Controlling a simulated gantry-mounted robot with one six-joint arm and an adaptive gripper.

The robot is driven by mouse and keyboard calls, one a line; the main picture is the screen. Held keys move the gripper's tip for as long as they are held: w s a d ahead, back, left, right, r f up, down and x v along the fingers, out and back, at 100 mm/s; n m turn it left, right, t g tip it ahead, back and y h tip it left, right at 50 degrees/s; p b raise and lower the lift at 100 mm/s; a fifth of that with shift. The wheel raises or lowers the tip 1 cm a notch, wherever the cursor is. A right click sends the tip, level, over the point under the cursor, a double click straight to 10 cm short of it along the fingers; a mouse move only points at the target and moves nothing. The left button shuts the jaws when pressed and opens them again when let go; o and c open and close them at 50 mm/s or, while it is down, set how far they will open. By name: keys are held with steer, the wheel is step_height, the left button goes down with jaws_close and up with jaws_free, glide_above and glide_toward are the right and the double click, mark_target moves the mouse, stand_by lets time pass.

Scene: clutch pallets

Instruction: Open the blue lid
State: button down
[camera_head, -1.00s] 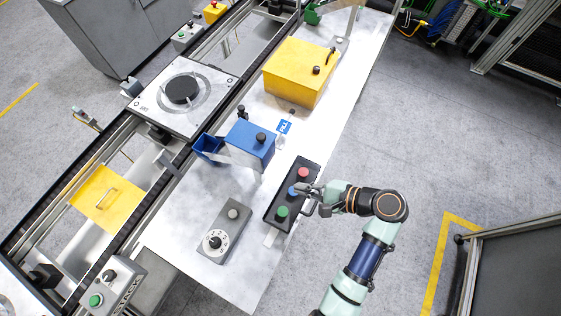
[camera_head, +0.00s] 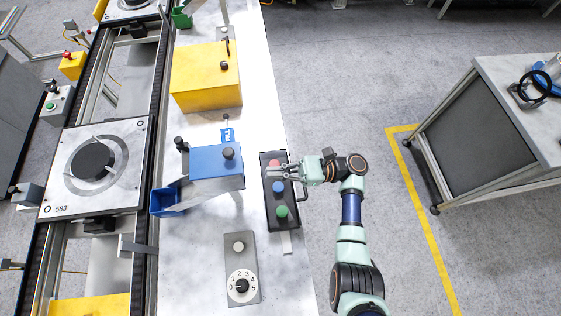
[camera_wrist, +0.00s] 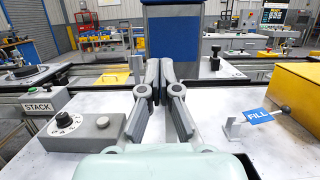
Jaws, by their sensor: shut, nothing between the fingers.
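The blue lid (camera_head: 210,161) lies flat and closed on the blue box, with a black knob (camera_head: 228,152) on top. The box's open blue chute (camera_head: 167,200) sticks out on its left. In the wrist view the blue box (camera_wrist: 172,38) stands straight ahead, beyond my fingertips, its lower part partly hidden by them. My gripper (camera_head: 270,172) is shut and empty. In the head view it is to the right of the blue box, over the black button box (camera_head: 267,208), near the red button (camera_head: 275,164). It is apart from the lid.
The yellow box (camera_head: 205,78) stands behind the blue one, with the FILL sign (camera_head: 227,135) between. The grey dial box (camera_head: 241,281) is in front. The conveyor (camera_head: 145,130) runs along the left. A side table (camera_head: 500,75) stands at the right across open floor.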

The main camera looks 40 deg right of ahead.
steer(key=w+a+r+p, duration=0.2)
steer(key=a+r, duration=0.2)
steer(key=r, duration=0.1)
steer(key=shift+w+a+r, duration=0.15)
steer(key=shift+w+a, duration=0.05)
steer(key=shift+w, duration=0.15)
steer(key=shift+r, duration=0.1)
